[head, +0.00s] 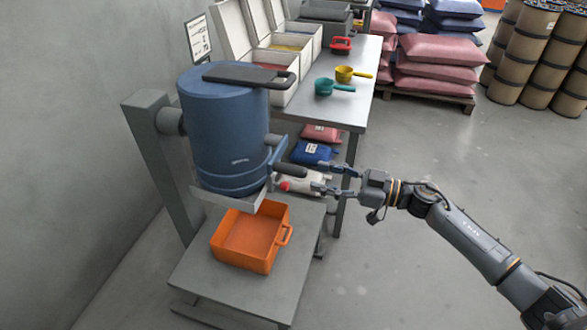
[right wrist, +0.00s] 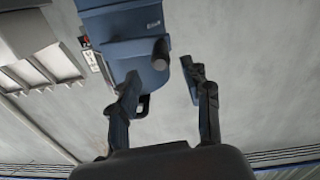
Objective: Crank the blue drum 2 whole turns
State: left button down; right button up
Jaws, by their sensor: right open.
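The blue drum (head: 222,130) hangs on a grey stand at the left in the head view. Its crank has a dark grip (head: 290,170) on the drum's lower right side, pointing right. My right gripper (head: 322,178) is open and empty, just right of the grip's end, fingers pointing at it. In the right wrist view the drum (right wrist: 118,50) shows at the top, and the grip (right wrist: 160,53) is seen nearly end-on, in line with the gap between my open fingers (right wrist: 160,78). I cannot tell if they touch it. My left gripper is out of view.
An orange tray (head: 249,239) stands on the low grey table (head: 190,270) under the drum. A bench (head: 345,108) behind holds white bins, a green scoop (head: 325,87) and a yellow scoop (head: 344,74). Sacks lie under it. The floor at the right front is clear.

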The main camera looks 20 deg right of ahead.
aim_at(295, 171)
jog(key=x, duration=0.6)
jog(key=shift+w+a+r+p, duration=0.1)
jog(key=shift+a+p, duration=0.05)
jog(key=shift+p, duration=0.25)
jog(key=shift+w+a, duration=0.3)
jog(key=shift+a, duration=0.15)
jog(key=shift+c, duration=0.7)
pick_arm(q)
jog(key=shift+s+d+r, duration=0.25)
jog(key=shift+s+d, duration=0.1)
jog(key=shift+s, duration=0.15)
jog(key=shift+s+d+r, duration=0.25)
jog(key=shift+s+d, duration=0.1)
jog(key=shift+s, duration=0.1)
pick_arm(e)
grip_shut()
